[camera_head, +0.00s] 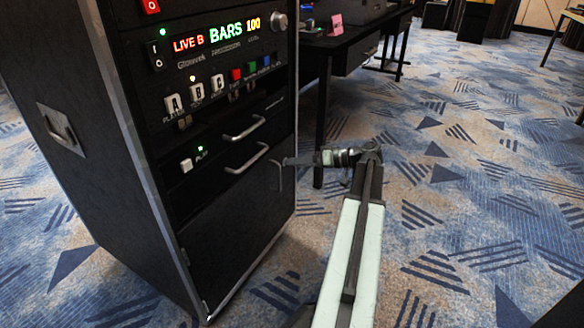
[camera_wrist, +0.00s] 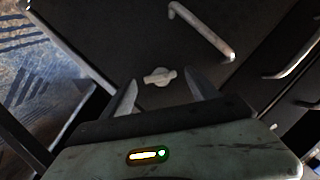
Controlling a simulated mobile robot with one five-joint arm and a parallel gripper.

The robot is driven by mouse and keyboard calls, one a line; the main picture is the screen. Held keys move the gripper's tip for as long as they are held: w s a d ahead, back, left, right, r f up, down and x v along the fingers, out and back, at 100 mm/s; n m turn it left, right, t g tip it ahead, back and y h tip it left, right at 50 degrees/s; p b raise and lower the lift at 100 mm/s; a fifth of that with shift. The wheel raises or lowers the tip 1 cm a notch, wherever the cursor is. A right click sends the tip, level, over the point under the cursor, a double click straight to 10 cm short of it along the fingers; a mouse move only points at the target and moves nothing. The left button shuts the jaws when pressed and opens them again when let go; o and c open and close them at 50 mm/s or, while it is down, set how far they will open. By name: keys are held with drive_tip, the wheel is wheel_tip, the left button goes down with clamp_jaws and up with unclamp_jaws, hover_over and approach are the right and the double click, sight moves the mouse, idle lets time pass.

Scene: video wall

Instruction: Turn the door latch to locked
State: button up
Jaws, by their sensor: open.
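In the wrist view, the door latch (camera_wrist: 159,77) is a small pale metal knob with two wings on a dark panel. Its wings lie nearly across the picture, tilted slightly. My gripper (camera_wrist: 160,80) is open, with one finger on each side of the latch in that view. I see a gap on both sides and cannot tell how far the fingertips are from the panel. In the head view, my gripper (camera_head: 279,170) reaches left toward the lower door (camera_head: 240,235) of the black rack cabinet. I cannot make out the latch there.
Silver drawer handles sit above the door; one (camera_head: 246,158) is close to my gripper and also shows in the wrist view (camera_wrist: 203,31). The cabinet front carries buttons and a lit display (camera_head: 218,36). A black desk (camera_head: 345,38) stands behind. Patterned carpet (camera_head: 455,200) is clear at right.

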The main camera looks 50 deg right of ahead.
drive_tip(key=shift+x, duration=0.85)
drive_tip(key=c, duration=1)
drive_tip(key=shift+w+a, duration=0.1)
drive_tip(key=shift+a, duration=0.35)
drive_tip(key=c, duration=0.4)
drive_tip(key=shift+o, duration=0.2)
drive_tip(key=shift+s+d+n+h+p, duration=0.1)
drive_tip(key=shift+n+h+p, duration=0.35)
drive_tip(key=shift+n+h, duration=0.6)
drive_tip(key=shift+s+d+n+h+p, duration=0.1)
drive_tip(key=shift+n+h+p, duration=0.45)
drive_tip(key=shift+n, duration=0.9)
